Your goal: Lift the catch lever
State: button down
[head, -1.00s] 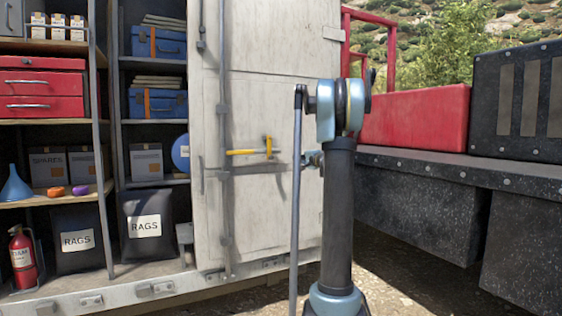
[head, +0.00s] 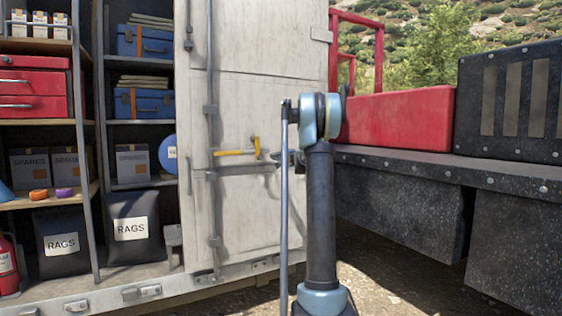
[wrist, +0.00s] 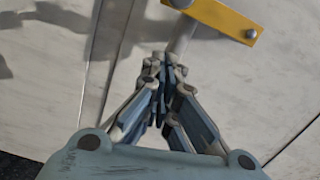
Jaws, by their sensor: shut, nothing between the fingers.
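The yellow catch lever (head: 235,152) is on the white door (head: 250,105) at mid-height, lying level with a short upright piece at its right end. In the wrist view a yellow piece of the lever (wrist: 222,16) shows at the top, with a grey rod beside it. My gripper (wrist: 163,62) is shut and empty, its fingertips just below the rod in that picture; I cannot tell whether they touch it. In the head view my gripper (head: 280,160) is just right of the lever's end, partly hidden by my arm.
Open shelves at the left hold blue cases (head: 150,104), a red toolbox (head: 33,90) and rag bags (head: 131,228). A dark ledge (head: 400,160) with a red box (head: 400,116) and a black case (head: 515,100) stands to the right. Ground shows between.

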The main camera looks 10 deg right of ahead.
jog(key=shift+s+a+f, duration=0.15)
jog(key=shift+s+a, duration=0.05)
jog(key=shift+a, duration=0.8)
jog(key=shift+s+a+f, duration=0.15)
jog(key=shift+s+a, duration=0.05)
jog(key=shift+a, duration=0.75)
jog(key=shift+d, duration=0.15)
